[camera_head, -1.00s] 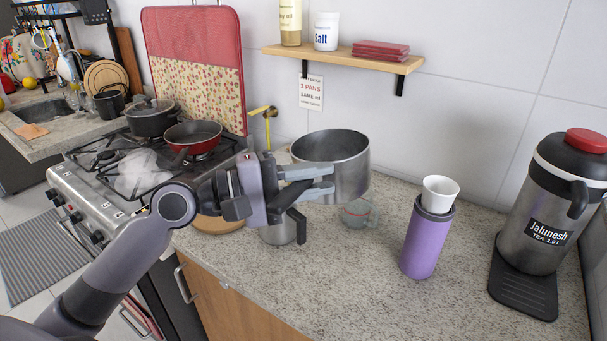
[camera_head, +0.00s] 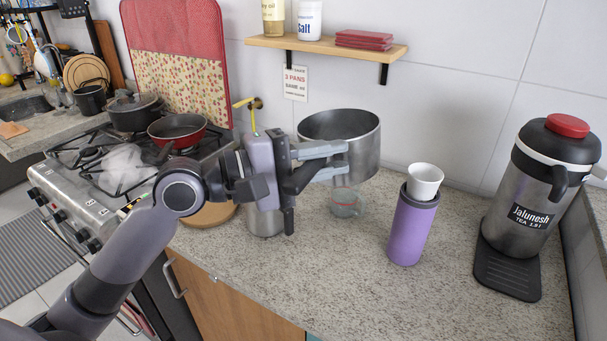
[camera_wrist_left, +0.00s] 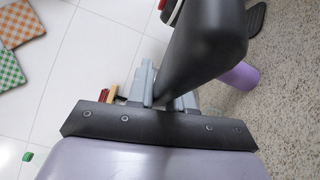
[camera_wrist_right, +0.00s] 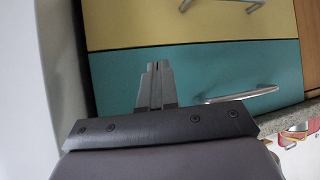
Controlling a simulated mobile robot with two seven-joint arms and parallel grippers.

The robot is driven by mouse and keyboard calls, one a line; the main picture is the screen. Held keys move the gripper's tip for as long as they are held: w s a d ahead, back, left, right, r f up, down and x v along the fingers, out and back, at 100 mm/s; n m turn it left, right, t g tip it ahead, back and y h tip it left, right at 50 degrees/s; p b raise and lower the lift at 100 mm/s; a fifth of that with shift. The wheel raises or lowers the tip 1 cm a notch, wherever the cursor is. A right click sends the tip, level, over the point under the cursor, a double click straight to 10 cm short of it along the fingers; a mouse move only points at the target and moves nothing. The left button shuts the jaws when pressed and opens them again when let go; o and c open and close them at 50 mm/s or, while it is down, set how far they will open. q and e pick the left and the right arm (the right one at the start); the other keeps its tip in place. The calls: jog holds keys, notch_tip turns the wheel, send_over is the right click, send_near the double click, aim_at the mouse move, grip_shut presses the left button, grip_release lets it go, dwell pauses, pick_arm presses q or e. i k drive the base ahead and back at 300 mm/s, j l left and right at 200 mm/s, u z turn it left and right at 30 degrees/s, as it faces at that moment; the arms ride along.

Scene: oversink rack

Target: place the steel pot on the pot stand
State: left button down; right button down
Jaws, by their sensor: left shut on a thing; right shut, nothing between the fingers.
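The steel pot (camera_head: 362,152) hangs in the air above the counter, right of the stove. My left gripper (camera_head: 325,160) is shut on its black handle, which also fills much of the left wrist view (camera_wrist_left: 205,50). A round wooden board (camera_head: 208,214), apparently the pot stand, lies on the counter beside the stove. It is partly hidden by my left arm, and the pot is up and to the right of it. My right gripper (camera_wrist_right: 156,85) is shut and empty, in front of a teal drawer; it is outside the head view.
A purple tumbler (camera_head: 411,228) with a white cup (camera_head: 424,182) and a large flask (camera_head: 535,190) are to the right. A shelf (camera_head: 330,47) is above. The front counter is clear.

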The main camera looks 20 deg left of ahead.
aim_at(195, 222)
jog(key=j, duration=0.45)
jog(key=k+j+z, duration=0.1)
jog(key=j, duration=0.3)
jog(key=k+j, duration=0.1)
jog(key=j, duration=0.35)
jog(key=j+z, duration=0.1)
jog(key=j, duration=0.3)
jog(key=k, duration=0.05)
